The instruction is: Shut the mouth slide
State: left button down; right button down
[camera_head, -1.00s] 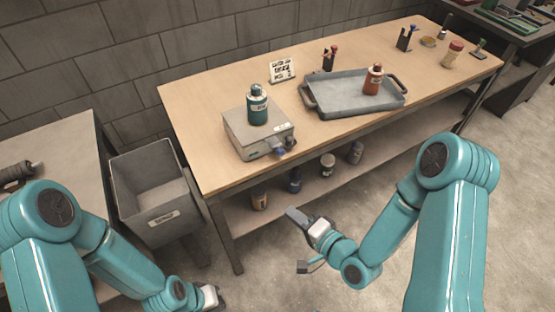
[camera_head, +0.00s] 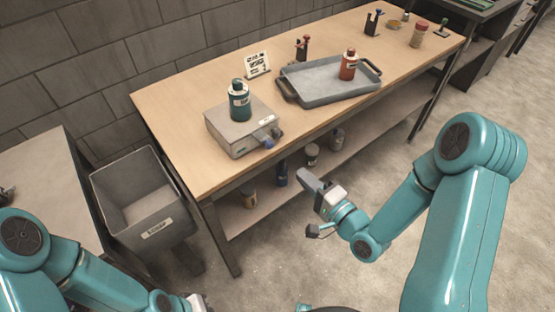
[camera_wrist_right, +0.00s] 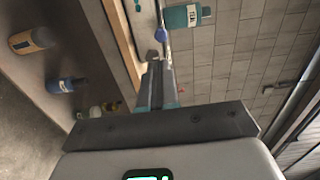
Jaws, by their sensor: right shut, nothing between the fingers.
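I cannot make out a mouth slide or a mesh tube in either view. My right gripper (camera_head: 306,177) is shut and empty, in front of the long wooden bench's front edge and apart from it. In the right wrist view its fingers (camera_wrist_right: 156,85) are together and point toward the bench edge. My left gripper (camera_head: 197,302) is at the bottom edge of the head view, mostly cut off; its fingers are hidden.
The wooden bench (camera_head: 190,165) holds a grey box device (camera_head: 232,130) with a teal bottle (camera_head: 239,105) on it, and a grey tray (camera_head: 325,88) with a red bottle (camera_head: 348,66). Several bottles stand on the lower shelf. A grey bin (camera_head: 130,190) stands left.

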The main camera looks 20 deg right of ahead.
aim_at(271, 146)
jog(key=b+x, duration=0.4)
jog(key=x, duration=0.5)
jog(key=shift+s+a+r+b, duration=0.1)
jog(key=shift+a+r+b, duration=0.05)
jog(key=shift+b, duration=0.2)
jog(key=shift+w+a, duration=0.2)
jog(key=shift+w, duration=0.45)
